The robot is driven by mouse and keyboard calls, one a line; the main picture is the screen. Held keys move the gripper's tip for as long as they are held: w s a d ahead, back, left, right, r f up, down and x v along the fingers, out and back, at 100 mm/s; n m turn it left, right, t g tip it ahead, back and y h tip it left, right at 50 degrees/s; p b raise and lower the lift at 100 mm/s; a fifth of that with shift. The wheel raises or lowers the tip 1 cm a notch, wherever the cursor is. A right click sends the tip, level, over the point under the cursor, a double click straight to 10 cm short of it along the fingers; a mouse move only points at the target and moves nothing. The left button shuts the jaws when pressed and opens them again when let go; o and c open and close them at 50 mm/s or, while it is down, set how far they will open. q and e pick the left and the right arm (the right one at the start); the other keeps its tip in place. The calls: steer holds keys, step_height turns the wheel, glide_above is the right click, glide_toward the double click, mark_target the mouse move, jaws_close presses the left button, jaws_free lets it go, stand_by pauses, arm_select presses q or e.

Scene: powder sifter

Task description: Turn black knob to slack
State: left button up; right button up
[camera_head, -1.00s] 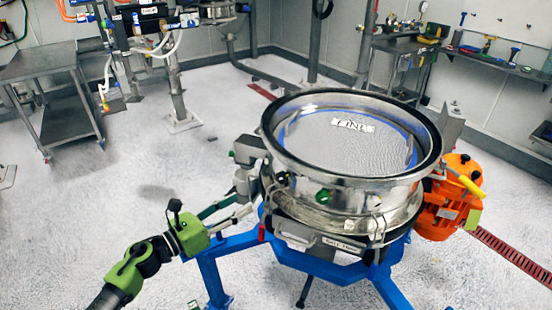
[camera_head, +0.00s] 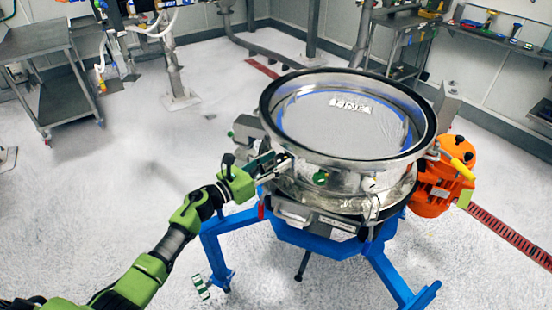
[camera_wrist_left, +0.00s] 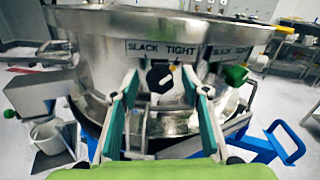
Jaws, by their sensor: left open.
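The black knob (camera_wrist_left: 159,76) sits on the front of the sifter in the left wrist view, with a white mark on its lower right. A label (camera_wrist_left: 161,49) above it reads SLACK on the left and TIGHT on the right. My left gripper (camera_wrist_left: 160,71) is open, with one finger on each side of the knob; contact cannot be told. In the head view my left gripper (camera_head: 276,161) reaches the left front of the round steel sifter (camera_head: 345,170), and the knob cannot be made out there. My right gripper is not in view.
A green knob (camera_head: 320,177) is to the right of the gripper on the sifter. The blue frame (camera_head: 325,243) stands below. An orange motor (camera_head: 443,180) is on the right side.

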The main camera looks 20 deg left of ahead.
arm_select(q)
steer(key=shift+w+d, duration=0.15)
steer(key=shift+w, duration=0.05)
steer(key=c, duration=1.1)
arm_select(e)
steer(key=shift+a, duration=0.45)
